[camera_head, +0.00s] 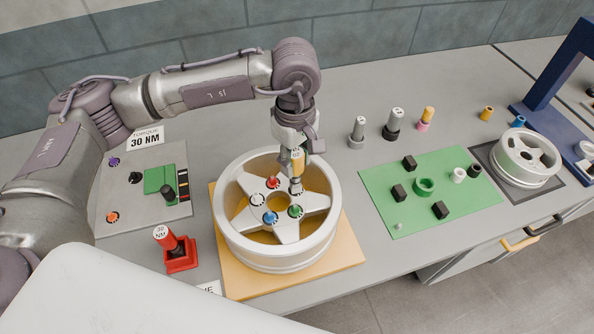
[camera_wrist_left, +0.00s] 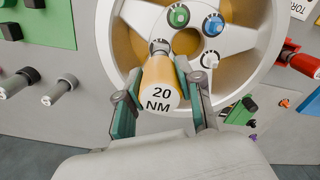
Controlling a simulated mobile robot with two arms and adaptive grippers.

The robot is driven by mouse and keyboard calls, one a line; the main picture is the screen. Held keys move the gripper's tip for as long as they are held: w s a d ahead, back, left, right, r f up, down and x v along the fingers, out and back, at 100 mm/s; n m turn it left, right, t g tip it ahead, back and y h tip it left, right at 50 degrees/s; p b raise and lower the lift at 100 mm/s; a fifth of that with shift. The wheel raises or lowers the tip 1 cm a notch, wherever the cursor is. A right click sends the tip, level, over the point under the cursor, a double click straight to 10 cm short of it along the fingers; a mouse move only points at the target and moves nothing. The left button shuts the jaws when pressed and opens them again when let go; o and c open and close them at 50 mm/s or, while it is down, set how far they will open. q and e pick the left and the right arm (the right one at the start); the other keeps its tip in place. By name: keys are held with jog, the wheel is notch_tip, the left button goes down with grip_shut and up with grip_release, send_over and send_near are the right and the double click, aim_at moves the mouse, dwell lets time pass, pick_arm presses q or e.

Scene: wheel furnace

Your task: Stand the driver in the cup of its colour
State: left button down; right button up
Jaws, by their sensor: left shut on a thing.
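My left gripper (camera_head: 297,152) is shut on a yellow-orange driver, which points down at the wheel (camera_head: 230,228). In the left wrist view the driver (camera_wrist_left: 160,72) shows a white end marked 20 NM between the teal finger pads of the gripper (camera_wrist_left: 158,92). Its grey nose meets the wheel hub by a grey-ringed hole; whether it touches is unclear. A red driver (camera_head: 165,237) marked 30 NM stands tilted in a square red cup (camera_head: 181,261) left of the wheel. A small yellow cylinder (camera_head: 486,114) stands at the back right; I cannot tell whether it is a cup. My right gripper is out of view.
Grey (camera_head: 358,130) and black (camera_head: 393,124) white-topped tools and a yellow-pink piece (camera_head: 426,118) stand behind a green mat (camera_head: 385,205) with several small parts. A second wheel (camera_head: 525,160) and a blue frame (camera_head: 555,85) are at right.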

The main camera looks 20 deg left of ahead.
pick_arm(q)
jog(key=shift+r+p, duration=0.85)
jog(key=shift+r, duration=1.65)
jog(key=shift+f, duration=0.1)
